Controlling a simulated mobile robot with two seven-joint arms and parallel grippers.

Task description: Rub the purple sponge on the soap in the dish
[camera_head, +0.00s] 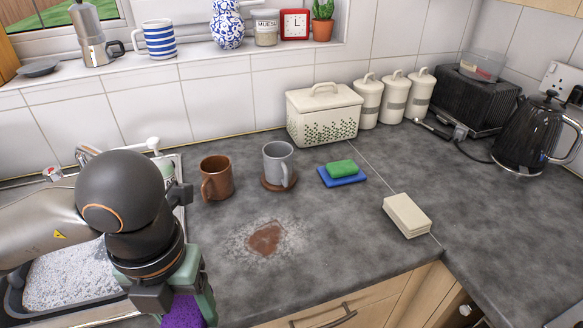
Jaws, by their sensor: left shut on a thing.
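The purple sponge (183,311) shows at the bottom of the head view, partly cut off by the picture's edge. My left gripper (187,290) is shut on it, at the counter's front edge near the sink. The soap is a green bar (342,168) lying on a blue dish (346,181) on the counter, right of the grey mug. The sponge is well apart from the soap, to its front left. My right gripper is not in view.
A brown mug (215,178) and a grey mug (278,163) on a coaster stand between my gripper and the soap dish. A brown stain (265,239) with pale residue lies on the counter. A cream block (406,215) lies to the right.

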